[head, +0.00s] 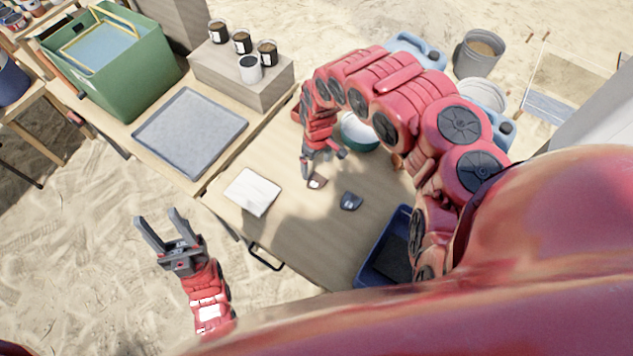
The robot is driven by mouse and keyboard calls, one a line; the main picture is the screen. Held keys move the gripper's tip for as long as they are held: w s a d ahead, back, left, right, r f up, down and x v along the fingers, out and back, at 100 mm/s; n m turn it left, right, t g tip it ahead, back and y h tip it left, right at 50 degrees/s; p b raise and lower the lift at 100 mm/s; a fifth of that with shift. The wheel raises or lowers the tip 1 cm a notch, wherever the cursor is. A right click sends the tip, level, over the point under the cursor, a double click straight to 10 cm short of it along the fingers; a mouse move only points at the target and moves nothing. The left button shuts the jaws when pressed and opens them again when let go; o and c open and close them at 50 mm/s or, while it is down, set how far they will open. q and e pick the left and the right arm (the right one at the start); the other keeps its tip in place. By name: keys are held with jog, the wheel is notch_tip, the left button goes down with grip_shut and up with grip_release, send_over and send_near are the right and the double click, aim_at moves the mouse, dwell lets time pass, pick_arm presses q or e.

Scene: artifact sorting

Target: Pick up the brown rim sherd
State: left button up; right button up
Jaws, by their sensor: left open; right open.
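A small brown sherd (317,182) with a pale patch lies on the wooden table (290,225). My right gripper (324,168) reaches down over the table with its fingers apart, close above and beside this sherd. Whether a finger touches it I cannot tell. A dark grey-blue sherd (351,201) lies a little to the right and nearer to me. My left gripper (157,217) is open and empty, out over the sand left of the table. My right arm hides part of the table's right side.
A white notebook or sheet (253,192) lies left of the sherds. A blue bin (372,272) sits at the near right edge and a green-rimmed bowl (358,134) behind my gripper. A grey tray (190,131), green crate (150,65) and wooden block with several jars (240,82) stand further back.

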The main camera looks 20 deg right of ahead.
jog(key=shift+f, duration=1.5)
jog(key=shift+w+a+f+p, duration=0.2)
jog(key=shift+f+p, duration=0.1)
jog(key=shift+f, duration=0.6)
jog(key=shift+w+a+f+p, duration=0.15)
jog(key=shift+f+p, duration=0.1)
jog(key=shift+f, duration=0.65)
jog(key=shift+s+d+f, duration=0.1)
jog(key=shift+f, duration=0.65)
jog(key=c, duration=1.2)
jog(key=shift+r, duration=0.15)
